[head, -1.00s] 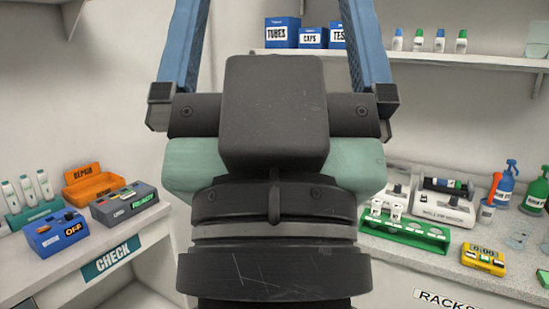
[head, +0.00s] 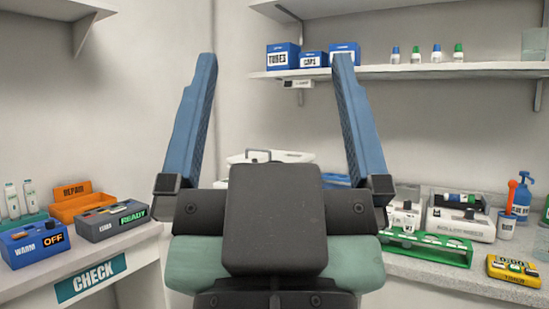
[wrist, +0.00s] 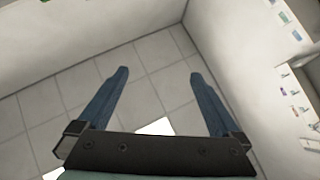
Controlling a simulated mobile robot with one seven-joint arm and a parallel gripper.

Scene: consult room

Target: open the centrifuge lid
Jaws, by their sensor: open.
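My gripper (head: 275,60) is open and empty, its two blue fingers pointing up in the middle of the head view. In the wrist view my gripper (wrist: 158,74) is spread wide over bare floor, with nothing between the fingers. Behind my gripper in the head view, the top of a white rounded device with a dark handle (head: 268,155) shows between the fingers. It looks like the centrifuge, but my gripper hides most of it. I cannot tell how its lid stands. The gripper appears apart from it.
On the left counter are a blue WARM box (head: 35,243), a grey READY box (head: 110,221) and an orange REPAIR bin (head: 80,203). On the right are a green rack (head: 428,247), a white roller device (head: 460,222) and a yellow timer (head: 514,270). A shelf (head: 420,70) runs above.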

